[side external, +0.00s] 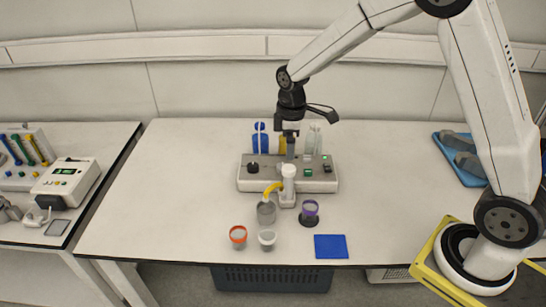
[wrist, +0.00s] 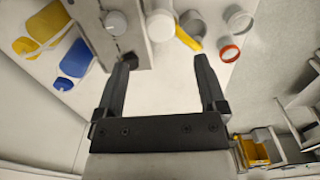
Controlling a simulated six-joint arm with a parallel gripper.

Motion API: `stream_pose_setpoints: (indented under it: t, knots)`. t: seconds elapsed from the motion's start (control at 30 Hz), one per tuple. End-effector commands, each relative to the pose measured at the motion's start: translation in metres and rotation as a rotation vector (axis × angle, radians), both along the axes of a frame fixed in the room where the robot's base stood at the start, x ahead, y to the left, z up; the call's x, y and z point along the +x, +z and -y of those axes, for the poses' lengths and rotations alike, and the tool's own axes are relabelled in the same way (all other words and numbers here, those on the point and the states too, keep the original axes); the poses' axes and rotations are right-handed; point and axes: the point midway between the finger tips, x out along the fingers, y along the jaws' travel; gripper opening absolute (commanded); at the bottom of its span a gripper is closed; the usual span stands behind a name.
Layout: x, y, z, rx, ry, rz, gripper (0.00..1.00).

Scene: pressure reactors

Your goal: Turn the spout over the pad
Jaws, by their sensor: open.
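The yellow spout (side external: 272,188) comes off a white post (side external: 288,173) at the front of the reactor unit and points front-left, over a grey beaker (side external: 266,213). The blue pad (side external: 330,246) lies flat near the table's front edge, to the right of the spout. My gripper (side external: 290,155) is above and behind the post, pointing down. In the wrist view my gripper (wrist: 164,60) has its fingers wide apart with nothing between them. The spout (wrist: 188,39) and the post's white top (wrist: 160,25) show beyond the fingertips. The pad is not seen in the wrist view.
The reactor unit (side external: 250,185) has knobs and switches, with blue and yellow bottles behind it. An orange-rimmed cup (side external: 238,236), a white cup (side external: 267,239) and a purple-topped cup (side external: 310,208) stand in front. A blue tray (side external: 443,146) lies right. The table's left is clear.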

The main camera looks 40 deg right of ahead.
Motion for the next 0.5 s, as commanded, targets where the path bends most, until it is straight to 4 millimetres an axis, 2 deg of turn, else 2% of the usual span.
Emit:
stream_pose_setpoints:
  t: [0.17, 0.5]
  knots:
    - [-0.001, -0.013, 0.000, 0.000, -0.001, -0.001, 0.91]
    - [-0.001, -0.054, 0.000, -0.001, -0.001, -0.002, 0.91]
